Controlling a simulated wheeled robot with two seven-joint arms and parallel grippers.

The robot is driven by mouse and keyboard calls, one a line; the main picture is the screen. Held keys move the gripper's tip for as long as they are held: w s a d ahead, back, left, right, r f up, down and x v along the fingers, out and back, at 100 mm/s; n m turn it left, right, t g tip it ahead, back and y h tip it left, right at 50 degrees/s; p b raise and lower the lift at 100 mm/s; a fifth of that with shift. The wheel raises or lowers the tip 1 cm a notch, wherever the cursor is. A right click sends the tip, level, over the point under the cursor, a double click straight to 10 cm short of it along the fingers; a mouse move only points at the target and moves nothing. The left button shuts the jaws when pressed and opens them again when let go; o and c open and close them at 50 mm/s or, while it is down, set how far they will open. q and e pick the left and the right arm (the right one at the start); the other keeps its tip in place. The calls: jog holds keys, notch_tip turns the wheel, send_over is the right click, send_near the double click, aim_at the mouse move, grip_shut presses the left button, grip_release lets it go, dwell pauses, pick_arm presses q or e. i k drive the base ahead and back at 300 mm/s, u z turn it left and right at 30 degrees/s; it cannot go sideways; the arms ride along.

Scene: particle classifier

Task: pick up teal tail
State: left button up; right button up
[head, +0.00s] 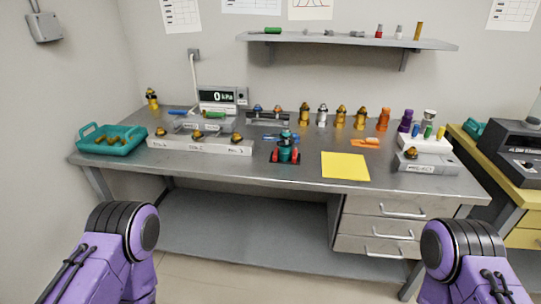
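A teal upright part (286,151) stands at the middle of the grey table, between red pieces on a dark base. It is the clearest small teal item on the table, but I cannot tell whether it is the teal tail. Purple and black links of my two arms show at the bottom left and bottom right, in front of the table. Neither gripper is in view, so nothing can be seen in them.
A teal tray (122,151) with brass-coloured parts sits at the table's left. Grey labelled blocks (190,147) stand beside it. A yellow sheet (345,167) lies right of centre. Several upright fittings line the back. A white holder (425,143) stands at the right.

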aim_at(285, 151)
jog(key=u, duration=0.5)
jog(key=k, duration=1.1)
jog(key=z, duration=0.2)
jog(key=i, duration=0.65)
jog(key=z, duration=0.7)
jog(key=i, duration=0.85)
jog(key=u, duration=0.3)
